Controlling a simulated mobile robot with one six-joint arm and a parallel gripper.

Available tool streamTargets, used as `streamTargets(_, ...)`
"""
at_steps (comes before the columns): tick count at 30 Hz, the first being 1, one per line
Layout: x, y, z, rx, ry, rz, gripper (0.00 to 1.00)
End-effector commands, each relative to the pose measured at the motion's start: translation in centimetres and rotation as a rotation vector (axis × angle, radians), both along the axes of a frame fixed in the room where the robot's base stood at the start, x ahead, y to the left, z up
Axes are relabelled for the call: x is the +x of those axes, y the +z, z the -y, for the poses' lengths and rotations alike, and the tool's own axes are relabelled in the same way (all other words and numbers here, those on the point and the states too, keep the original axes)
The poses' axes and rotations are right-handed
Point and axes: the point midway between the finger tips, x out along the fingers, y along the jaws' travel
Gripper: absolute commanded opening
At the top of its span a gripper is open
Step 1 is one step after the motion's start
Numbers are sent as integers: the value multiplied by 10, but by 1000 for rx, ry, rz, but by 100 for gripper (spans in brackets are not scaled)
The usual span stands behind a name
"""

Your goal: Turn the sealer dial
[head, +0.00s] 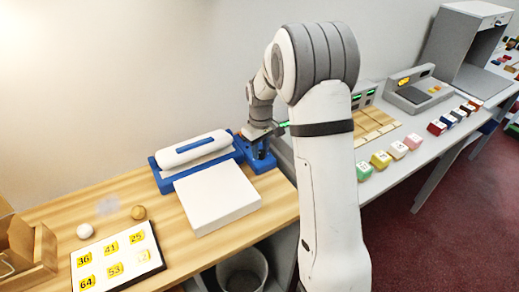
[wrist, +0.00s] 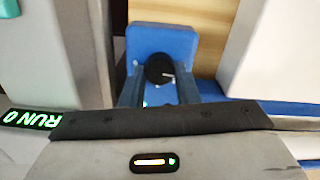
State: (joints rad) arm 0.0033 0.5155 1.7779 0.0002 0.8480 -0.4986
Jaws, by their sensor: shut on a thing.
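The sealer (head: 166,184) is a blue frame with a white roll, on the wooden counter in the head view. Its blue end block also shows in the wrist view (wrist: 180,38). The sealer dial (wrist: 159,68) is a round black knob with a pale pointer mark, on top of that block. My gripper (wrist: 159,84) is shut on the dial, with its dark fingers on either side of it. In the head view my gripper (head: 262,150) is over the blue block at the sealer's right end, and the dial is hidden there.
A white slab (head: 215,197) lies in front of the sealer. A number board (head: 118,262), a tan ball (head: 138,212) and a white ball (head: 85,231) are at the left. A grey counter with a scale (head: 418,95) and several coloured blocks is at the right. A bin (head: 243,272) stands below.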

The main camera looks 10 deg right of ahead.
Motion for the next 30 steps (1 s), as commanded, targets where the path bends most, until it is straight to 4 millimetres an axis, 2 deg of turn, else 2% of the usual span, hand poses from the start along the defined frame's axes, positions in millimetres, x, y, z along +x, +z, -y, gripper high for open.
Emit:
streamTargets(18,0,-1,1,0,-482,0,5)
streamTargets(30,0,0,1,0,-674,-1,5)
